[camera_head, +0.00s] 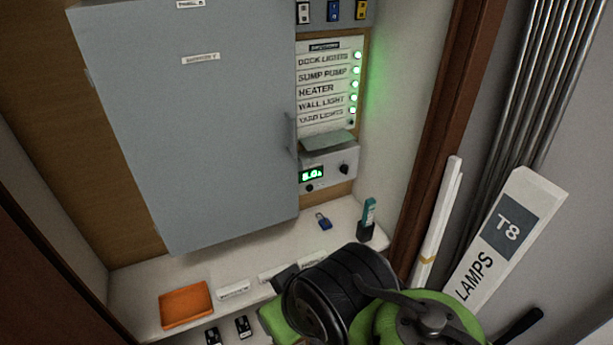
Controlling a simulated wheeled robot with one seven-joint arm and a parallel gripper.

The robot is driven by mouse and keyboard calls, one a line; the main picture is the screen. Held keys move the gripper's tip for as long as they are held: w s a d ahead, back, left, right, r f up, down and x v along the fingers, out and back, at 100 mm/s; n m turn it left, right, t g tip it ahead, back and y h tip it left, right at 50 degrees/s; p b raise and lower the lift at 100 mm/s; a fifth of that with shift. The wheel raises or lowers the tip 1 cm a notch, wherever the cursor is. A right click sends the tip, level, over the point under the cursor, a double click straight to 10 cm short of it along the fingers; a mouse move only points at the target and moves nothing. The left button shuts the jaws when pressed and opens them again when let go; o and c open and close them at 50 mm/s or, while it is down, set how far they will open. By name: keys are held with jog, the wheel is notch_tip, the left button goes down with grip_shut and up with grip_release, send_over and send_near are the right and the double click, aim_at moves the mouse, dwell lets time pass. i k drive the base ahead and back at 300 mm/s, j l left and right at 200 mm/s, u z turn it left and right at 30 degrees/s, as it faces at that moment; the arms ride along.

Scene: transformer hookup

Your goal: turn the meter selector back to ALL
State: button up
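The meter (328,176) is a pale grey box on the back wall, right of the large grey cabinet door. Its green display (312,176) is lit, but the digits are too small to read surely. The black selector knob (344,169) is on the right of its face; its pointing direction and any ALL mark are too small to tell. A smaller black round part (309,188) is below the display. My gripper (286,279) is partly in view at the lower middle, below and apart from the meter; my green and black arm hides its fingers.
The grey cabinet door (190,130) is left of the meter. A labelled panel (330,88) with several green lights is above it. The shelf (235,262) holds an orange tray (186,305), a blue padlock (323,221) and a teal item in a dark holder (367,220). A LAMPS carton (505,240) leans right.

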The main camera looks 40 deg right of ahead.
aim_at(344, 167)
jog(key=z, duration=1.4)
jog(key=i+j+u, duration=0.15)
jog(key=u, duration=0.3)
jog(key=i+u, duration=0.3)
jog(key=u, duration=0.2)
